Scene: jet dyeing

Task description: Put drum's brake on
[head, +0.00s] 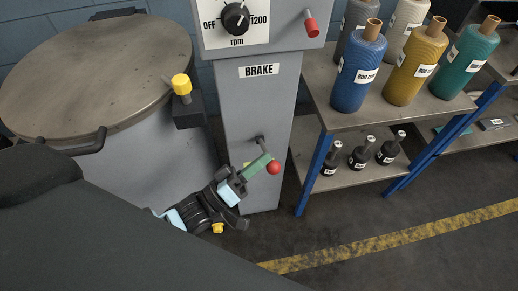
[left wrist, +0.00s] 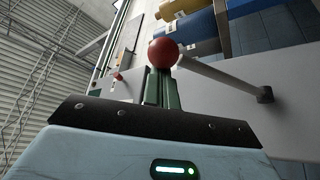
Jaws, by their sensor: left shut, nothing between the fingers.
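The brake lever is a grey rod with a red ball knob (head: 273,167), on the front of the grey column below the BRAKE label (head: 259,70). The rod slants down from its pivot to the knob. My left gripper (head: 262,161) has green fingers, shut and empty, beside the rod and knob. In the left wrist view the red knob (left wrist: 163,54) stands just beyond the shut fingertips (left wrist: 162,76), and the rod runs right to a dark pivot (left wrist: 265,94). I cannot tell whether fingers and knob touch. The drum (head: 95,75) with its round metal lid is at left. My right gripper is not in view.
Above the label are an rpm dial (head: 236,18) and a red-tipped lever (head: 310,24). A yellow knob (head: 181,84) sits by the drum. At right a shelf (head: 410,117) holds several yarn cones and small dark bottles. The floor before the shelf is clear.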

